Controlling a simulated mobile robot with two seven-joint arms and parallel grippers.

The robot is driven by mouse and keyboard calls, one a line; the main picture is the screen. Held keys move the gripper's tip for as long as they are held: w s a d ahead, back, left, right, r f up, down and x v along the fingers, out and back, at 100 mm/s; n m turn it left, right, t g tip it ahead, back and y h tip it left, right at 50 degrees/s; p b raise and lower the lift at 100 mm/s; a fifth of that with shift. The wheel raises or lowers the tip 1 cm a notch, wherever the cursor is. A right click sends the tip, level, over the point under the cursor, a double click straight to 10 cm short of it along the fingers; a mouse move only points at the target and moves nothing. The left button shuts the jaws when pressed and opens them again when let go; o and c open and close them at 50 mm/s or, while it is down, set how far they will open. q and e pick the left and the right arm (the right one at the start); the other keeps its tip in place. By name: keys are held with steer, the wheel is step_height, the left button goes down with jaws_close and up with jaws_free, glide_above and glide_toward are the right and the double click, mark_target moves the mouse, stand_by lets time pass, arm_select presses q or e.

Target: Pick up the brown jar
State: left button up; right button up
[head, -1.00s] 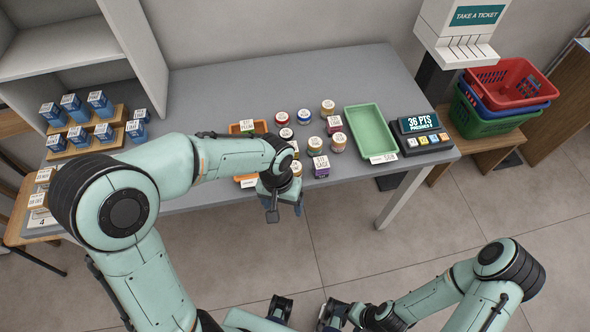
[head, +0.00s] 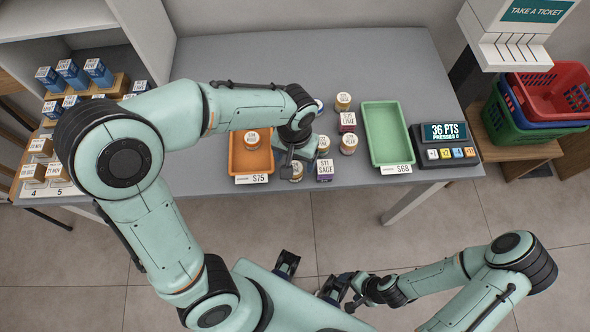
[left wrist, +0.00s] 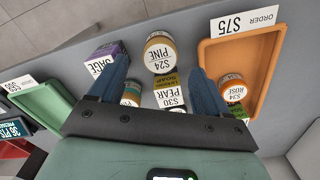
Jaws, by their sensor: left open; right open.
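Several jars with brown-amber bodies and white lids are on the counter; I cannot tell which one is meant. One, labelled S24 PINE (left wrist: 160,53), stands by the front edge and shows between my left fingers in the left wrist view; it is partly covered in the head view (head: 296,172). Others are at right (head: 349,143), further back (head: 343,102), and in the orange tray, labelled S34 ROSE (left wrist: 232,88). My left gripper (head: 287,170) is open and empty, pointing down over the jars. My right gripper (head: 348,294) is open, low in front of the counter.
The S30 PEAR box (left wrist: 168,92) and purple SAGE box (left wrist: 106,57) stand close to the PINE jar. The orange tray (head: 236,163) lies left, the green tray (head: 384,130) and points display (head: 444,145) right. My left arm hides part of the counter.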

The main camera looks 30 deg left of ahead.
mark_target(295, 172)
arm_select(q)
steer(key=shift+w+f, duration=0.15)
steer(key=shift+f, duration=0.75)
steer(key=f, duration=0.4)
steer(key=shift+s+f+b, duration=0.1)
steer(key=shift+s+b, duration=0.2)
steer(key=shift+s, duration=0.1)
steer(key=shift+f, duration=0.55)
steer(key=shift+w, duration=0.1)
steer(key=c, duration=1.2)
